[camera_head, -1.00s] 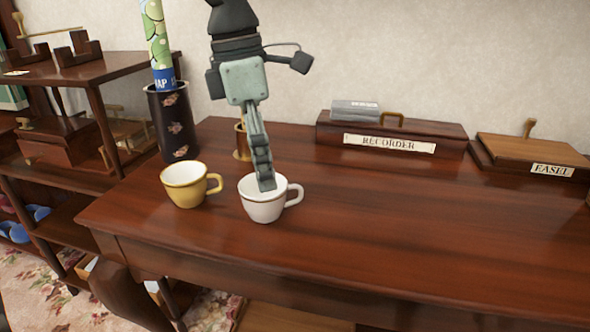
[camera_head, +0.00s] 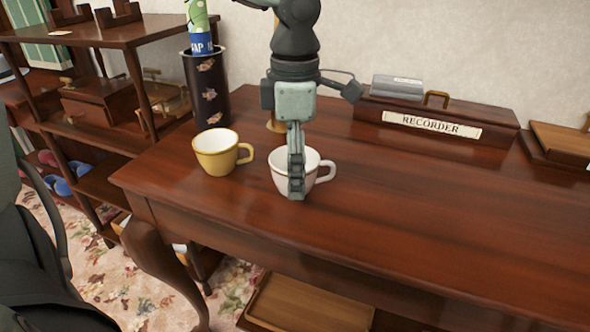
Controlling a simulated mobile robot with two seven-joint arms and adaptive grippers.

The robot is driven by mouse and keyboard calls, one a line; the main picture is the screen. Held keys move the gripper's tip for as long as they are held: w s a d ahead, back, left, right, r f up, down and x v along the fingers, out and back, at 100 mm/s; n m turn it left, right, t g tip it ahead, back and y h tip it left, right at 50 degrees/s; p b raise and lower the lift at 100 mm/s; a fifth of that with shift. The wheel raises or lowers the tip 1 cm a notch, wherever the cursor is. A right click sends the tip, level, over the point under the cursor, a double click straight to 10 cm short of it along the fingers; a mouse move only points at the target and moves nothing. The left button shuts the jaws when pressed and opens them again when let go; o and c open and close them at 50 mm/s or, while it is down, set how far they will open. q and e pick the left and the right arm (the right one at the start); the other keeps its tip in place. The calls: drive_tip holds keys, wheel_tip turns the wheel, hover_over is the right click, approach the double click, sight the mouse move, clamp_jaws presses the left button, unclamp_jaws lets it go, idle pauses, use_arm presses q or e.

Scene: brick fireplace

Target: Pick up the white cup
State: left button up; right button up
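The white cup (camera_head: 312,181) stands upright on the brown wooden table (camera_head: 420,225), its handle to the right. My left gripper (camera_head: 296,188) points straight down at it. One finger passes in front of the cup's near wall and covers part of the rim. The gripper is seen nearly edge-on, so the other finger and any gap between them are hidden. I cannot tell whether it touches or grips the cup. My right gripper is not in view.
A yellow cup (camera_head: 216,156) stands close to the left of the white cup. Behind are a dark cylinder (camera_head: 206,91) holding a rolled map, a brass object (camera_head: 275,125), and the recorder case (camera_head: 480,122).

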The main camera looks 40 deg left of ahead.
use_arm(q)
drive_tip(key=shift+c, duration=0.3)
drive_tip(key=c, duration=1.2)
drive_tip(key=shift+c, duration=0.5)
drive_tip(key=shift+r, duration=0.15)
